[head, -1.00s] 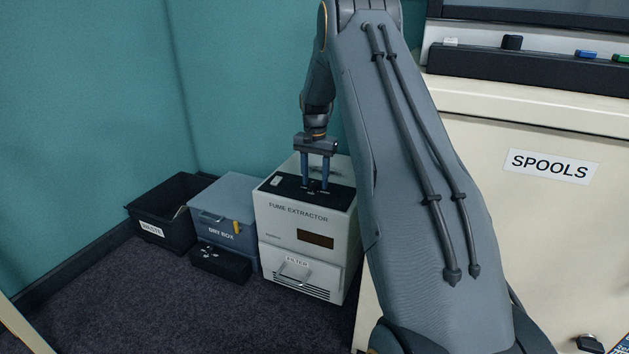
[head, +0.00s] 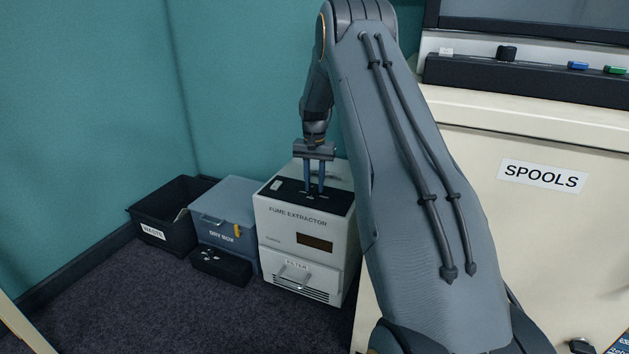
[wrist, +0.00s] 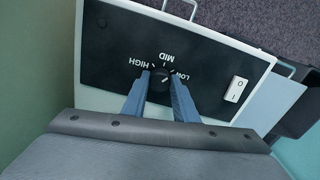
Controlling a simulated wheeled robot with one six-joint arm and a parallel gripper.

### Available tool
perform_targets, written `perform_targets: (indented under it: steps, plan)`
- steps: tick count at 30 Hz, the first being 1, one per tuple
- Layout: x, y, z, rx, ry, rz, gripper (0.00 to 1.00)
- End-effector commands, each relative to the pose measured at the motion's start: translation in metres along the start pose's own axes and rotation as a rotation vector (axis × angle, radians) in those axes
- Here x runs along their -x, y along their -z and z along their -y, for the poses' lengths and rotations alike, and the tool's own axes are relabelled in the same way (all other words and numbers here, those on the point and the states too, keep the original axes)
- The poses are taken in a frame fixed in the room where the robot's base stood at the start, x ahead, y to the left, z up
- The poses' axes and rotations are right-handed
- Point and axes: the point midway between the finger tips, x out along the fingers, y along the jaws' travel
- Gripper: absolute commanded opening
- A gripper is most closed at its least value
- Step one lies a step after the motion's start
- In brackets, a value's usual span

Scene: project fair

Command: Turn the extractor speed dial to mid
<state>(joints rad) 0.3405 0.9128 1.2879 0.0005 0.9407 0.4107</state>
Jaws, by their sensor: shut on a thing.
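The fume extractor (head: 290,238) is a pale box with a black top panel. In the wrist view its black speed dial (wrist: 159,88) sits on the panel (wrist: 110,62), with LOW, MID and HIGH labels upside down around it. A short pale mark on the knob appears to point toward the LOW side, though it is small. My gripper (head: 315,192) reaches down onto the panel from above. In the wrist view my gripper (wrist: 159,90) has its two blue fingers shut on the dial, one on each side. The fingers hide part of the knob.
A white rocker switch (wrist: 235,89) is on the same panel. The grey dry box (head: 228,205) and black waste bin (head: 165,222) stand left of the extractor. The SPOOLS cabinet (head: 480,145) is on the right.

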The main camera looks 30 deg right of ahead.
Motion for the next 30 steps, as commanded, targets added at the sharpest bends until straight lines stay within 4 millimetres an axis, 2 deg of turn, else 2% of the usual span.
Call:
perform_targets:
  steps: [18,30]
  plan:
    - [0.0017,-0.0002,-0.0009,0.482,-0.001,0.000,0.04]
    - [0.0008,0.0000,-0.0007,0.620,-0.001,0.000,0.04]
